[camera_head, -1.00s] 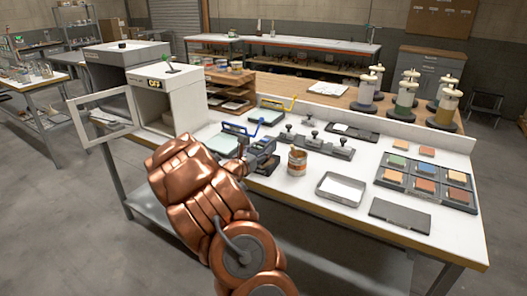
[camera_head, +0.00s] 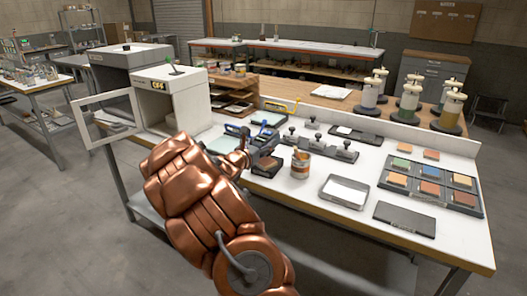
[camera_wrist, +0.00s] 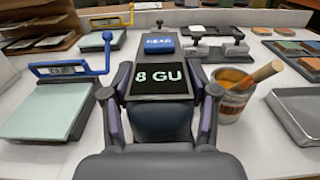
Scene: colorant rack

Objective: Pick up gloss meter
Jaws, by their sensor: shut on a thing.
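The gloss meter (camera_wrist: 158,82) is in the middle of the wrist view. It has a dark display reading "8 GU" and, beyond that, a blue READ button on a grey body. My gripper (camera_wrist: 160,92) is shut on it, with one finger on each side. In the head view my gripper (camera_head: 243,152) is over the near-left part of the white bench, behind my copper arm. The meter is small and partly hidden there. I cannot tell whether its underside touches the bench.
A blue-handled device with a pale green plate (camera_wrist: 48,108) is close on the left. A can with a wooden stick (camera_wrist: 232,95) is close on the right; a grey tray (camera_wrist: 300,108) lies beyond it. A light booth (camera_head: 170,100) with an open door stands at the bench's left end.

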